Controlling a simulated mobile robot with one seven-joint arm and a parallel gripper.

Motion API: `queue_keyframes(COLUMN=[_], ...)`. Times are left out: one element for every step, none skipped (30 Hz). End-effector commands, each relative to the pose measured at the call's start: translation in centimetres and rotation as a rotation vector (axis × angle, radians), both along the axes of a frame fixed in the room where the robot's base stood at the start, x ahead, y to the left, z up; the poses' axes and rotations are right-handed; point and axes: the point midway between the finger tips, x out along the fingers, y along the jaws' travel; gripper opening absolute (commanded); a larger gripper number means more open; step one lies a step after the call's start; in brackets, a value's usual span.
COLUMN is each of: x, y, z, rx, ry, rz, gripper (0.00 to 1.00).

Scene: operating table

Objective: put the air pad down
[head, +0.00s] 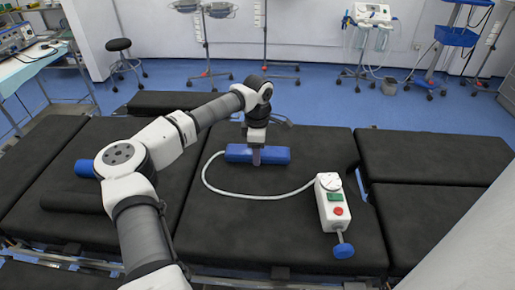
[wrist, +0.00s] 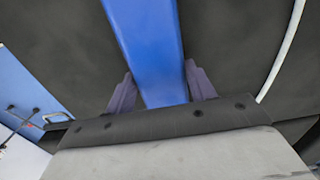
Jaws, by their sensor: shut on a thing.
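The air pad (head: 276,155) is a blue block at the middle of the black operating table (head: 290,230). My gripper (head: 256,157) comes down on it from above and is shut on it. In the wrist view the blue pad (wrist: 148,50) runs between the two dark fingers of my gripper (wrist: 160,92). The pad is at or just above the table's surface; I cannot tell whether it touches. A pale hose (head: 225,192) curves from the pad's left end to a white pump unit (head: 332,202) with a red button and a green switch.
A blue cylinder (head: 85,168) lies at the left of the table, partly behind my arm. The black surface between the pad and the pump unit is clear apart from the hose. A stool (head: 121,60) and wheeled stands are beyond the table's far edge.

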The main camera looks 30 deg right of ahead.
Motion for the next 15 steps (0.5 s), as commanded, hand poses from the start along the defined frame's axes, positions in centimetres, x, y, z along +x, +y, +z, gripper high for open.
queue_keyframes(x=[0.02, 0.02, 0.02, 0.02, 0.02, 0.03, 0.02, 0.02, 0.01, 0.01, 0.01, 0.01, 0.01, 0.01, 0.01], y=[-0.02, -0.02, -0.02, -0.02, -0.02, -0.01, 0.00, 0.00, 0.00, 0.00, 0.00, 0.00, 0.00, 0.00, 0.00], z=[0.09, 0.10, 0.10, 0.10, 0.08, -0.01, -0.12, -0.24, -0.30, -0.22, -0.21, -0.21, -0.21, -0.21, -0.20], rx=[-0.001, -0.001, -0.001, -0.001, -0.001, -0.001, -0.001, -0.001, 0.001, 0.001, 0.001, 0.001, 0.001, 0.001, 0.001], ry=[-0.002, -0.002, -0.001, -0.001, -0.001, -0.001, -0.001, -0.001, -0.001, -0.001, -0.001, -0.001, -0.001, -0.001, -0.001], rz=[0.000, 0.000, 0.000, 0.000, 0.000, 0.000, 0.000, 0.000, 0.000, 0.000, 0.000, 0.000, 0.000, 0.000, 0.000], gripper=[0.27, 0.27, 0.27, 0.27, 0.27, 0.27, 0.27, 0.27, 0.56, 0.60, 0.63, 0.69, 0.73, 0.76, 0.76])
